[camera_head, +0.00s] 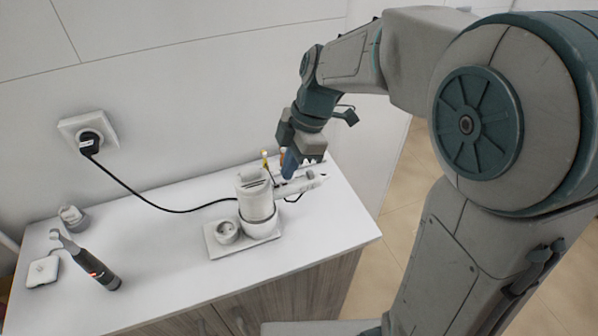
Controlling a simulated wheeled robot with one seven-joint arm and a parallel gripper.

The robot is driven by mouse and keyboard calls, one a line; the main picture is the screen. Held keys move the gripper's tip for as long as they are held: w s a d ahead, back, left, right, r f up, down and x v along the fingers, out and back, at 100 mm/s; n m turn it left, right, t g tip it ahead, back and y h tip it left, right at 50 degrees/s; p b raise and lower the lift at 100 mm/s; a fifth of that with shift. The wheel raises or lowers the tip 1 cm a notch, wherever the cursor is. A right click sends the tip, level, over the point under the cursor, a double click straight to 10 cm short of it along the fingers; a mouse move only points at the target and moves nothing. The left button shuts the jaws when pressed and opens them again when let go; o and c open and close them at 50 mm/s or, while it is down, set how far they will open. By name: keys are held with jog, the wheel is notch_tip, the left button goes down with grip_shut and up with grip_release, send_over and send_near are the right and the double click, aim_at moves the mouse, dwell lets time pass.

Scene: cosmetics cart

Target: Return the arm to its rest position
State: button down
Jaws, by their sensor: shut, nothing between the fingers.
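My arm reaches in from the right and bends down over the far right part of the white cabinet top (165,275). My gripper (291,172) points down, shut and empty, just right of and behind a white holder (257,205). The fingertips are partly hidden among small items there, so I cannot tell whether they touch anything.
A white device (300,185) lies beside the holder. A black cord (165,207) runs to a wall socket (88,130). A dark trimmer (100,272), a white box (43,271) and a small grey item (73,217) are at left. The front of the top is clear.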

jog(key=v, duration=0.8)
jog(key=s+d+f+m+t+h, duration=0.1)
jog(key=s+d+f+m+t, duration=0.1)
jog(key=s+d+m, duration=0.4)
jog(key=s+d+f+m+t+h, duration=0.2)
jog(key=s+d+f+m, duration=0.3)
jog(key=m, duration=1.1)
jog(key=shift+s+d+f+h+b, duration=0.15)
jog(key=shift+s+d+h+b, duration=0.15)
jog(key=shift+s+d, duration=0.75)
